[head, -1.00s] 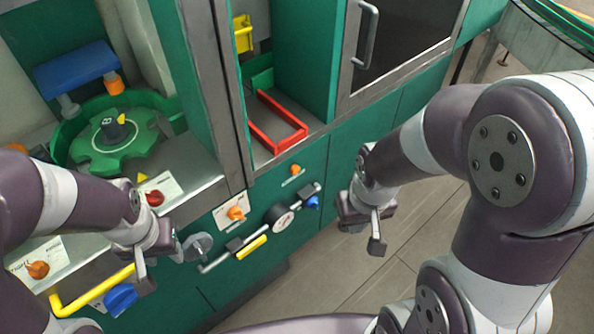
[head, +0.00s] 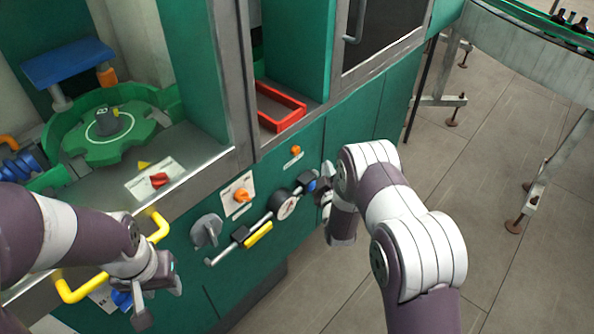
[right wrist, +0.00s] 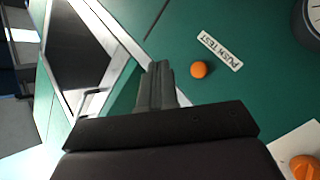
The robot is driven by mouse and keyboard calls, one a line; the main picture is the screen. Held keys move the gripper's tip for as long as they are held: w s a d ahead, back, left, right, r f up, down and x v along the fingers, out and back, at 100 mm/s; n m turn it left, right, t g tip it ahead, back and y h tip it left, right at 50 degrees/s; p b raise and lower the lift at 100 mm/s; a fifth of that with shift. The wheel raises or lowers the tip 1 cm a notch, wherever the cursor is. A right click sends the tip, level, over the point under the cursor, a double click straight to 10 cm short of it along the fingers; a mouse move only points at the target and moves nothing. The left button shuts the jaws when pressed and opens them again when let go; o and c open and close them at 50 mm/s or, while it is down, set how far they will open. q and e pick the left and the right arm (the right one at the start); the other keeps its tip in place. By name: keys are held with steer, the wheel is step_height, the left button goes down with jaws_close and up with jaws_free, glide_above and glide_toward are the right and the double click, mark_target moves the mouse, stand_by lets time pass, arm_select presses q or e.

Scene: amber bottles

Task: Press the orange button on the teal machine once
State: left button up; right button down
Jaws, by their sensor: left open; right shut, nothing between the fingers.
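The teal machine (head: 357,130) fills the left and middle of the head view. Its small orange button (head: 296,150) sits on the front panel below the red tray. In the right wrist view the round orange button (right wrist: 198,69) is beside a "PUSH TEST" label (right wrist: 220,50). My right gripper (head: 325,190) is close to the panel, right of and below the button in the head view, partly hidden by its arm. In the right wrist view its fingers (right wrist: 159,72) are shut and empty, left of the button, apparently apart from it. My left gripper (head: 160,300) is open and empty at lower left.
A larger orange knob (head: 241,196), a gauge (head: 286,206), a grey knob (head: 207,230) and a yellow-gripped bar (head: 258,235) crowd the panel. A yellow handle (head: 75,292) is near my left gripper. Open floor (head: 490,230) lies to the right.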

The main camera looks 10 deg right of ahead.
mark_target(296, 151)
steer(key=shift+s+d+f+n+t+h, duration=0.3)
steer(key=shift+s+d+f+t, duration=0.15)
steer(key=shift+s+f+t, duration=0.3)
steer(key=shift+w+a, duration=0.15)
steer(key=shift+a, duration=0.05)
steer(key=w+a+b, duration=0.4)
steer(key=w+a, duration=0.1)
steer(key=w, duration=0.2)
steer(key=shift+a, duration=0.1)
stand_by(1.7)
